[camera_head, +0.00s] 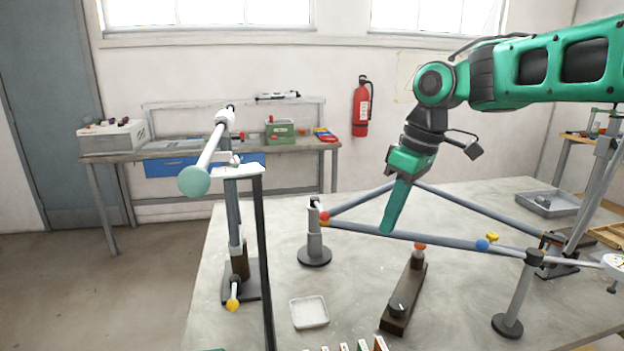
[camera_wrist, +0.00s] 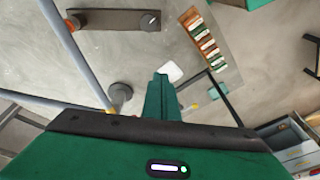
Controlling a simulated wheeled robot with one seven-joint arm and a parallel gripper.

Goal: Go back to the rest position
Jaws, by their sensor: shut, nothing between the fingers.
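My gripper (camera_head: 390,228) is green and shut, with nothing between its fingers. In the head view it points down in front of the frame of grey tubes, and its tip overlaps the front tube (camera_head: 360,230); I cannot tell whether it touches. In the wrist view my gripper (camera_wrist: 162,78) shows over the table, its tip near a white tray. The frame rests on round-based posts, one at the left (camera_head: 314,250) and one at the right (camera_head: 512,300). My green arm reaches in from the upper right.
A grey table (camera_head: 450,330) carries a dark wooden bar (camera_head: 405,295), a white tray (camera_head: 310,312) and a tall stand with a tube (camera_head: 208,155) at the left. A grey tray (camera_head: 548,204) lies at the back right. A workbench (camera_head: 300,148) and fire extinguisher (camera_head: 361,108) are behind.

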